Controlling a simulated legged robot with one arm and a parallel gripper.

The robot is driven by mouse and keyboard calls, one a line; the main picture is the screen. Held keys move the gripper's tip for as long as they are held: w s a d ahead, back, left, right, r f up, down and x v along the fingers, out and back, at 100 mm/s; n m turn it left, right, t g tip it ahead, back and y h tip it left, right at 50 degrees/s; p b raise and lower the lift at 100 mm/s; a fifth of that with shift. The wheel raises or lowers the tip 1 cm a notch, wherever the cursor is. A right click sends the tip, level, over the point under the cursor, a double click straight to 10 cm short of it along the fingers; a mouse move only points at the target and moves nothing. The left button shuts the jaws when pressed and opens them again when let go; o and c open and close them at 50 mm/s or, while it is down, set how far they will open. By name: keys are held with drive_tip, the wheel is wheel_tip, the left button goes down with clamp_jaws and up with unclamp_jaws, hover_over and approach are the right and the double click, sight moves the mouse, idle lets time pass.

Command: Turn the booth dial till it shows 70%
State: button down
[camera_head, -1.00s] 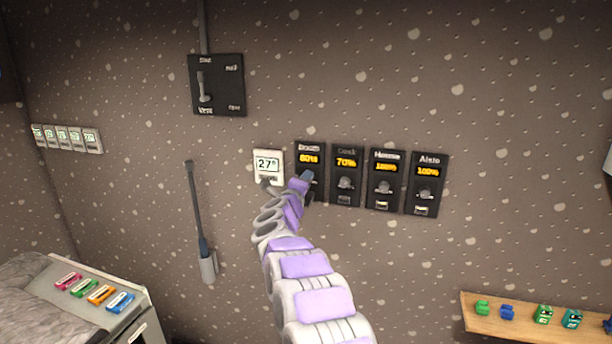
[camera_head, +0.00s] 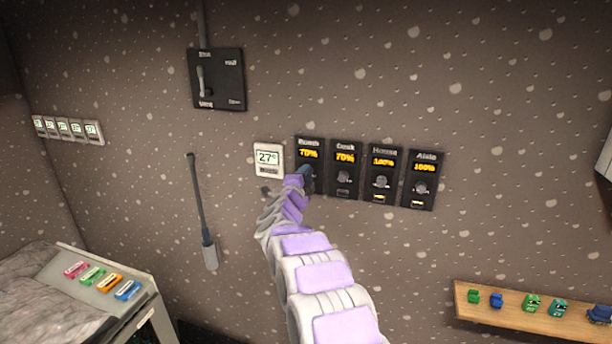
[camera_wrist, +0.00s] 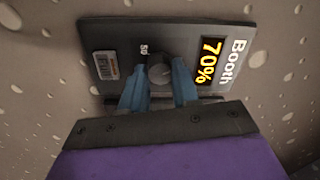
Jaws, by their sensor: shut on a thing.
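The booth panel (camera_head: 311,141) is the leftmost of the row of black dial panels on the wall, and its yellow display reads 70%. In the wrist view the same booth panel (camera_wrist: 112,35) appears sideways, with "Booth" and 70% at its right. The booth dial (camera_wrist: 160,68) is a round dark knob there, between the two blue fingers. My gripper (camera_wrist: 160,80) is shut on the dial. In the head view my gripper (camera_head: 306,178) covers the dial on the panel's lower part.
To the right are the desk panel (camera_head: 344,178) at 70%, the house panel (camera_head: 382,182) at 100% and the aisle panel (camera_head: 422,187) at 100%. A white thermostat (camera_head: 268,158) reading 27° is close on the left. A wooden shelf (camera_head: 500,312) is at lower right.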

drive_tip(key=shift+a+f, duration=0.1)
drive_tip(key=shift+f, duration=0.05)
drive_tip(key=c, duration=1.2)
unclamp_jaws()
drive_tip(key=o, duration=0.4)
drive_tip(key=shift+a, duration=0.3)
drive_tip(key=shift+c, duration=0.2)
drive_tip(key=shift+d, duration=0.1)
drive_tip(key=b+v, duration=0.2)
drive_tip(key=v, duration=1.5)
drive_tip(key=shift+a+b, duration=0.3)
drive_tip(key=shift+s+f, duration=0.1)
